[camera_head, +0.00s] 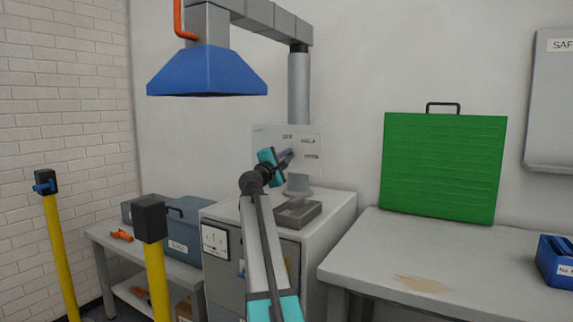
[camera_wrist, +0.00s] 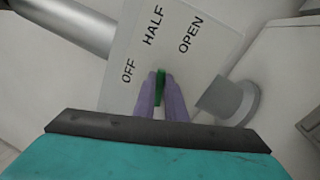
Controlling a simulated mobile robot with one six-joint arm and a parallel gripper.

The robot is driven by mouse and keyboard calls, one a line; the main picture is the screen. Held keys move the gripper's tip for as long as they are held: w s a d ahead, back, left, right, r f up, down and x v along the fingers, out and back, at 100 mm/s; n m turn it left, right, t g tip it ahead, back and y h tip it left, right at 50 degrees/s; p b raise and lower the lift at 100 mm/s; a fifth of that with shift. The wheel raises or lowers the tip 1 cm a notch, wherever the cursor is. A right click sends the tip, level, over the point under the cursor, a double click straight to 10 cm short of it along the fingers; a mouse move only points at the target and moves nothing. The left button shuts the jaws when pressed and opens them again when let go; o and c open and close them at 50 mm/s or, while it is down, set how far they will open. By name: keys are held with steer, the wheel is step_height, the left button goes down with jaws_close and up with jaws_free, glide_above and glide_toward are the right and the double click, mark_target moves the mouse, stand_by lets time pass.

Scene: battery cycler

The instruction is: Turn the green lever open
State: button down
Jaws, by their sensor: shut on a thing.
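The green lever (camera_wrist: 160,85) shows as a short piece between my fingertips in the wrist view. It is in front of a white panel (camera_wrist: 178,62) marked OFF, HALF and OPEN. The OFF label lies just up-left of the lever, with HALF above and OPEN up-right. My gripper (camera_wrist: 160,92) has its purple fingers shut on the lever. In the head view my gripper (camera_head: 289,157) is at the panel (camera_head: 265,134), and the lever cannot be made out there. Which label the lever points at is unclear, as my fingers hide much of it.
A grey cabinet (camera_head: 334,215) stands below the panel, with a grey device (camera_head: 298,213) on top. A vertical grey pipe (camera_head: 299,85) rises behind the panel to a blue hood (camera_head: 207,73). A table (camera_head: 385,240) with a green board (camera_head: 443,166) is at right. Yellow posts (camera_head: 157,280) stand at left.

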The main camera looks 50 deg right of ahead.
steer(key=shift+f+m+g+b, duration=0.3)
steer(key=shift+f+m+b, duration=0.05)
steer(key=shift+m+b, duration=0.65)
steer(key=shift+f+m+g+b, duration=0.3)
steer(key=shift+m+b, duration=0.6)
steer(key=shift+b, duration=0.1)
steer(key=c, duration=1.8)
jaws_free()
steer(key=shift+a, duration=0.1)
steer(key=shift+r, duration=0.1)
steer(key=shift+p+v, duration=1.05)
steer(key=shift+v, duration=5.85)
